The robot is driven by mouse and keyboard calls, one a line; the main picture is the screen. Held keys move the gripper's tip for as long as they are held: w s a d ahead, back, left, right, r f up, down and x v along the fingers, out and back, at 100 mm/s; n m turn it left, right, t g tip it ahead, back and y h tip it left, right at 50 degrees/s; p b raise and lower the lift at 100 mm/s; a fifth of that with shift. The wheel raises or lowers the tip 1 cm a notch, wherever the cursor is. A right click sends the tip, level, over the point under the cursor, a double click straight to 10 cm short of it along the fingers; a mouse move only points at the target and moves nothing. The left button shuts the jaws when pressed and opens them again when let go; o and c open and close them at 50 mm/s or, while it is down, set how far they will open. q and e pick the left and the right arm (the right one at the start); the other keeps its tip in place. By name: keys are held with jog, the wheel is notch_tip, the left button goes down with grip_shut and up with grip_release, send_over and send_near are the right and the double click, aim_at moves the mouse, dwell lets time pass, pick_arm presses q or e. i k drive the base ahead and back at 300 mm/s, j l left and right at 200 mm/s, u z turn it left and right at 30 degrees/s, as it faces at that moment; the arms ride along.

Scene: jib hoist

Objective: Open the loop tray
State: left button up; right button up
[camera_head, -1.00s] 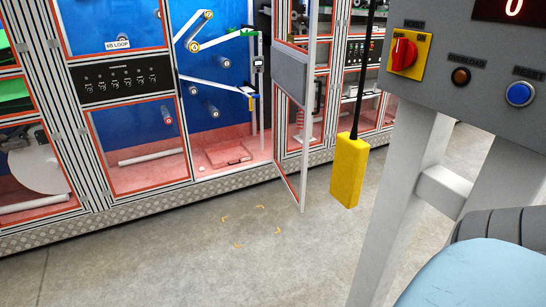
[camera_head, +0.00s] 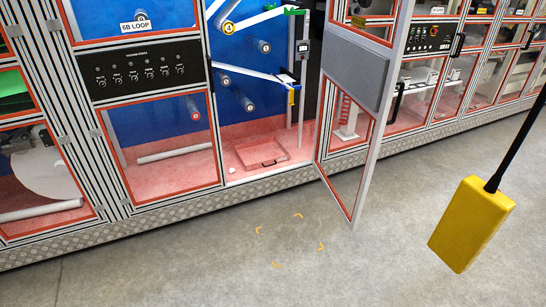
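The loop tray (camera_head: 262,152) appears to be the flat reddish panel with a dark handle (camera_head: 272,162) in the floor of the bay right of the "6B LOOP" label (camera_head: 135,25). It lies flat and looks shut. A small white object (camera_head: 232,170) lies by its front left corner. The bay's framed door (camera_head: 358,90) stands open, swung out toward me on the right. Neither of my grippers shows in the view.
A yellow pendant (camera_head: 471,224) hangs on a black cable at the right, over the floor. Yellow corner marks (camera_head: 298,216) lie on the grey concrete before the bay. The floor there is clear. The machine has a metal plinth (camera_head: 150,217) along its base.

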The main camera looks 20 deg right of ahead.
aim_at(266, 152)
jog(key=i+z, duration=0.2)
jog(key=i, duration=0.6)
jog(key=i+j+z, duration=0.2)
jog(key=i, duration=0.6)
jog(key=i+l, duration=0.15)
jog(key=i, duration=0.65)
jog(key=i+l+z, duration=0.1)
jog(key=i, duration=0.75)
jog(key=i+l+u, duration=0.2)
jog(key=i, duration=0.35)
jog(key=i+l+u, duration=0.15)
jog(key=i+l, duration=0.35)
jog(key=i, duration=0.05)
